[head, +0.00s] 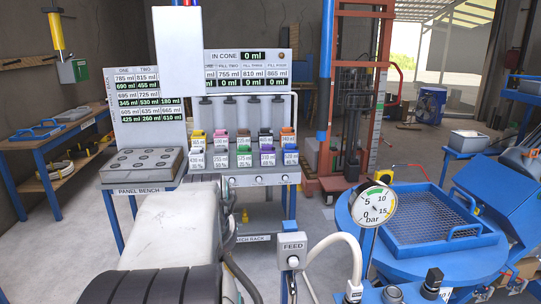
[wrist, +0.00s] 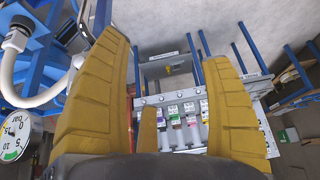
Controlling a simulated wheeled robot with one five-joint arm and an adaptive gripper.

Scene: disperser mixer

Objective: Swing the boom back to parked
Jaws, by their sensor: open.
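My gripper (wrist: 163,45) shows in the wrist view with its yellow fingers spread wide and nothing held between them. Beyond the fingers is the batch rack (wrist: 172,100) with its row of small labelled bottles, apart from the fingers. In the head view my gripper is not visible; my pale arm covers the lower left middle. I cannot pick out the boom for certain in either view. A pressure gauge (head: 374,203) and a white hose (head: 333,238) stand at the right of the FEED box (head: 291,250); the gauge also shows in the wrist view (wrist: 17,137).
The panel bench (head: 140,190) stands left of the batch rack (head: 245,180). A blue round machine top with a mesh tray (head: 430,222) fills the right front. A red lift frame (head: 352,90) stands behind. Open floor shows at the left (head: 60,255).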

